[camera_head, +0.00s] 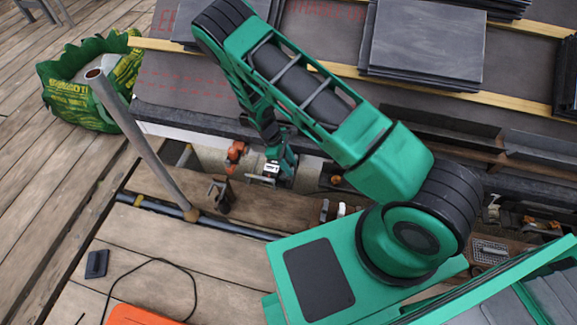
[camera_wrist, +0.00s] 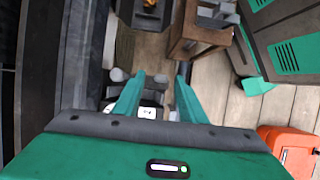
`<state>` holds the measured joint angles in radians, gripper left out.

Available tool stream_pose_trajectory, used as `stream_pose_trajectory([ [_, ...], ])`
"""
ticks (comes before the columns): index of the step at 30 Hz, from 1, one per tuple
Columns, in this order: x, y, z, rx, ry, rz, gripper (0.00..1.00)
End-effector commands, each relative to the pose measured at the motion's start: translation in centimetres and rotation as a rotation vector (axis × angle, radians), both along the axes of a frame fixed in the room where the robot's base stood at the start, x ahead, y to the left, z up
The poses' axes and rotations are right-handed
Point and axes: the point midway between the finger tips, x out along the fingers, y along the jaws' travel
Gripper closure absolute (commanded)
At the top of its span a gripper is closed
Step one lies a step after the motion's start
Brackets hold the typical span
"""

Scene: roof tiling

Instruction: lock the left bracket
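My gripper (camera_head: 276,170) reaches down to the gutter strip below the roof's lower edge. In the wrist view my gripper's two green fingers (camera_wrist: 160,80) stand apart. A small white and grey metal fitting (camera_wrist: 148,110) lies between or just below them; I cannot tell if they touch it. It also shows beside the fingertips in the head view (camera_head: 262,179). It may be the left bracket, but its latch and locked state cannot be made out. An orange fitting (camera_head: 236,152) sits just left of my gripper, and a dark metal clamp (camera_head: 221,194) stands further left on the planks.
A grey pipe (camera_head: 140,140) leans at the left, near a green bag (camera_head: 75,95). Dark tiles (camera_head: 425,40) are stacked on the roof above. An orange case (camera_head: 138,316) and a black cable lie on the planks. Several small tools lie right of my gripper.

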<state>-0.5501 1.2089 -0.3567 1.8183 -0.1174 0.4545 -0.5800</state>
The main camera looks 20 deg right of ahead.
Motion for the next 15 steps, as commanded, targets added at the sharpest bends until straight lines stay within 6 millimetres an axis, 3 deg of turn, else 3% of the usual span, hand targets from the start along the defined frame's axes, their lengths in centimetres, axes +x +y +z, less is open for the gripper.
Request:
stream_pose_trajectory([
  [12, -0.17, -0.28, -0.79, 0.001, -0.001, -0.001, 0.62],
  [15, -0.17, -0.28, -0.78, 0.001, -0.001, -0.001, 0.84],
])
